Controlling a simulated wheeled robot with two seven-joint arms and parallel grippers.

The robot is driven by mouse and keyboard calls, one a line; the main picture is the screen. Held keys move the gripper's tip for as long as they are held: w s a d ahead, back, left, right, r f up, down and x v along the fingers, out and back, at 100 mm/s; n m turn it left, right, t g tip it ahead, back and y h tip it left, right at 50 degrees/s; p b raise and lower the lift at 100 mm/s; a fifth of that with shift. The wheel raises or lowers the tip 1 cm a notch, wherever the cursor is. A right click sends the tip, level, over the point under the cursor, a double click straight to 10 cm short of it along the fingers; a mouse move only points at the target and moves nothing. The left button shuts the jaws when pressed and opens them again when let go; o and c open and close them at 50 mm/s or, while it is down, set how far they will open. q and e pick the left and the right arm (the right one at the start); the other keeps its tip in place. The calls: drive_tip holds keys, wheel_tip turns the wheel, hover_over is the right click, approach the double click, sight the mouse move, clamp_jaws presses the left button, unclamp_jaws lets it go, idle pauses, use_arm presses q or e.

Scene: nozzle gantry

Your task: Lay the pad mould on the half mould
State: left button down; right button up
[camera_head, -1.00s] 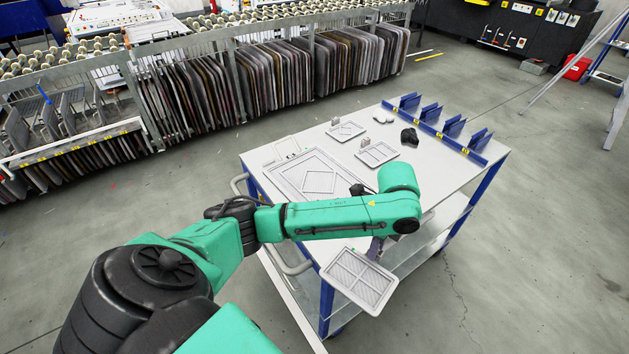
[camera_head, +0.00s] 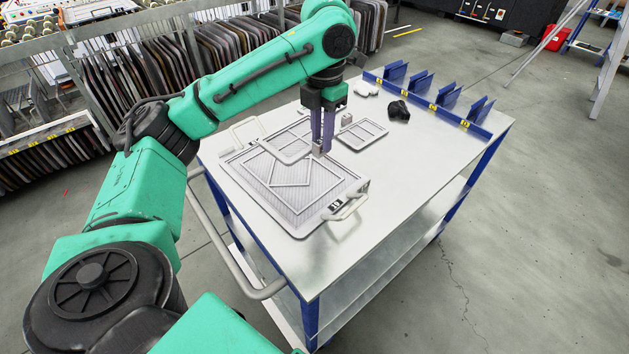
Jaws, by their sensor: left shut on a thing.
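The half mould (camera_head: 322,193) is a large pale hatched tray with a handle at each end. It lies on the table, with a tilted square outline in its middle. My left gripper (camera_head: 322,153) points down near the far side of the half mould. It is shut on the edge of the pad mould (camera_head: 284,147), a small pale rectangular plate. The pad mould overlaps the far left part of the half mould in the picture; I cannot tell whether they touch. My right gripper is not in view.
A grid plate (camera_head: 363,133) lies just right of the gripper. A black part (camera_head: 398,111) and pale pieces (camera_head: 366,89) lie further back. A blue rack (camera_head: 432,106) lines the far edge of the table (camera_head: 400,185). The table's right part is clear.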

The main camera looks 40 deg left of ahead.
use_arm(q)
drive_tip(key=f, duration=1.3)
drive_tip(key=shift+w+a+f+b, duration=0.1)
drive_tip(key=shift+w+f+b, duration=0.1)
drive_tip(key=shift+f+b, duration=0.2)
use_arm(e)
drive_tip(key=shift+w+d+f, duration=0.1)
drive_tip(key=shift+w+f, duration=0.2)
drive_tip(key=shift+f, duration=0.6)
use_arm(q)
drive_tip(key=c, duration=0.7)
unclamp_jaws()
wheel_tip(320, 180, up, 12)
drive_tip(key=shift+r+p, duration=0.1)
drive_tip(key=shift+p, duration=0.4)
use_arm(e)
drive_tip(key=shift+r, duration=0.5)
use_arm(q)
drive_tip(key=shift+r, duration=0.1)
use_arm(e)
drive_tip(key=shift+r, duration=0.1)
